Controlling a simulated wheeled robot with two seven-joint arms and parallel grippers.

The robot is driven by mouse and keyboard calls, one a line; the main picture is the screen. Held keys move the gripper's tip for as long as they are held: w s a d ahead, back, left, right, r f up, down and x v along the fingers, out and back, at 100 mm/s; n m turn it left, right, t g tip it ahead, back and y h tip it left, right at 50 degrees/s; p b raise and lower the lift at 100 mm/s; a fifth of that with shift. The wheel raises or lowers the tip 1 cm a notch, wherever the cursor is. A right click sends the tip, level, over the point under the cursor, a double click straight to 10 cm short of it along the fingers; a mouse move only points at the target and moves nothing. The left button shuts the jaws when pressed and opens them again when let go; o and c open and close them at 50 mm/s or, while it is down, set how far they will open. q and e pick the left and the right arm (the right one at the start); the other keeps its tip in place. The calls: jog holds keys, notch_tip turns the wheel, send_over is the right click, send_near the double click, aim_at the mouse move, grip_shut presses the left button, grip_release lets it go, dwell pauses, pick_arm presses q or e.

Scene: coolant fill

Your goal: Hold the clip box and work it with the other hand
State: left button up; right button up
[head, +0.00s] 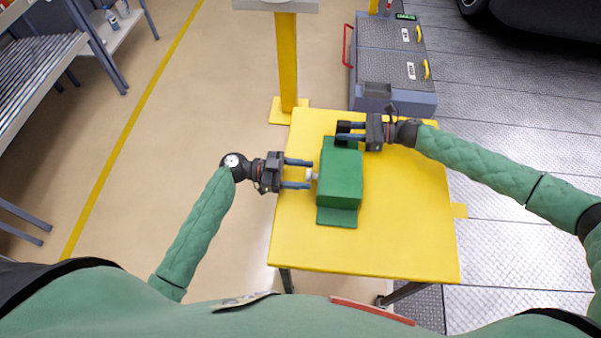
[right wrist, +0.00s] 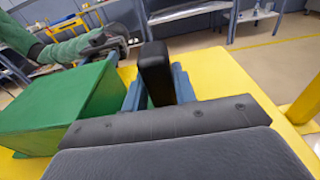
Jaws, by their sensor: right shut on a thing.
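The green clip box (head: 340,178) sits on the yellow table, with flat green flanges at its near and far ends. It also shows at the left of the right wrist view (right wrist: 55,105). A small white knob (head: 312,175) sticks out of its left side. My left gripper (head: 309,174) is open, its two blue fingers pointing right, one on each side of the knob and apart from it. My right gripper (head: 346,132) is shut on an upright black block (right wrist: 155,72) at the far end of the box. The block's join to the box is hidden.
The yellow table (head: 390,240) is clear in front and to the right of the box. A yellow post (head: 287,60) stands behind it. A grey-blue unit with a tread top (head: 390,65) stands beyond the table. Shelving (head: 45,50) is far left.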

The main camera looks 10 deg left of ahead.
pick_arm(q)
jog(key=shift+a, duration=0.1)
jog(key=a, duration=1.2)
dwell(0.4)
jog(key=shift+d, duration=0.1)
pick_arm(e)
jog(key=o, duration=1)
jog(key=shift+c, duration=0.2)
